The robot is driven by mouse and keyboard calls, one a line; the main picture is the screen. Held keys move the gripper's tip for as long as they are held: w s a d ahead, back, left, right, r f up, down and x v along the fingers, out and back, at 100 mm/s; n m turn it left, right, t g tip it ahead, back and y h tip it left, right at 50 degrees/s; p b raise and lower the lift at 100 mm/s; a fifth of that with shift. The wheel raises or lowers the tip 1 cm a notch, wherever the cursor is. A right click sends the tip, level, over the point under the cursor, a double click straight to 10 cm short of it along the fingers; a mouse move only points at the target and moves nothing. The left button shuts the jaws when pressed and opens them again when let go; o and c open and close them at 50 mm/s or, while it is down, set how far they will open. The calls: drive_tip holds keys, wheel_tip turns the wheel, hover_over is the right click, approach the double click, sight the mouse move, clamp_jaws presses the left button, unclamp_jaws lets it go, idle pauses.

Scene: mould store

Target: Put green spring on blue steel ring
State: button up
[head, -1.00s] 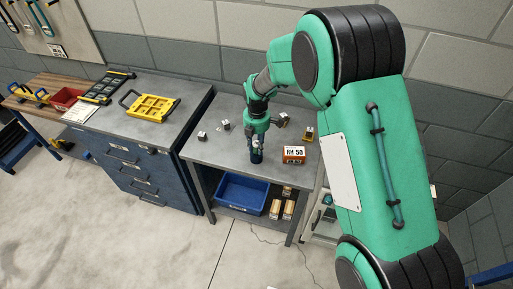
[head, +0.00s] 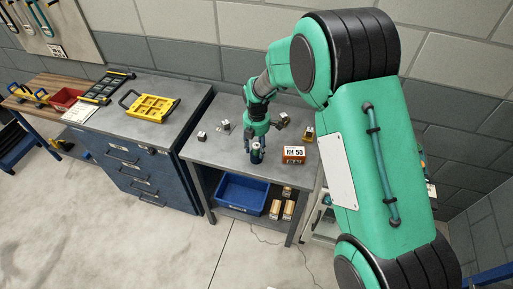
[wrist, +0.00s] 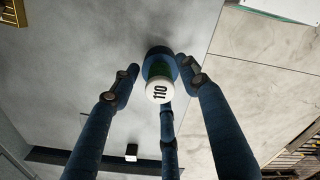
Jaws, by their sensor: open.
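The green spring (wrist: 157,73) shows in the wrist view under a round white cap marked 110. The blue steel ring (wrist: 157,53) shows at its far end. The spring looks upright on the ring, but its lower end is partly hidden, so I cannot tell how it is seated. My gripper (wrist: 160,79) is open, with its dark blue fingers spread around the spring and visible gaps beside the cap. In the head view my gripper (head: 256,152) is low over the front part of the grey bench, and its fingers largely hide spring and ring.
An orange box marked RM 50 (head: 294,155) stands close right of my gripper. A yellow-and-dark block (head: 308,133) and a dark block (head: 283,119) lie behind it. Small blocks (head: 202,136) sit left. A blue bin (head: 242,194) is on the lower shelf. The bench's front left is clear.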

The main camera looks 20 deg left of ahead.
sight(257, 145)
drive_tip(key=shift+r, duration=0.15)
wheel_tip(257, 145, up, 12)
drive_tip(key=p, duration=0.1)
idle(0.5)
idle(0.6)
drive_tip(key=shift+d, duration=0.1)
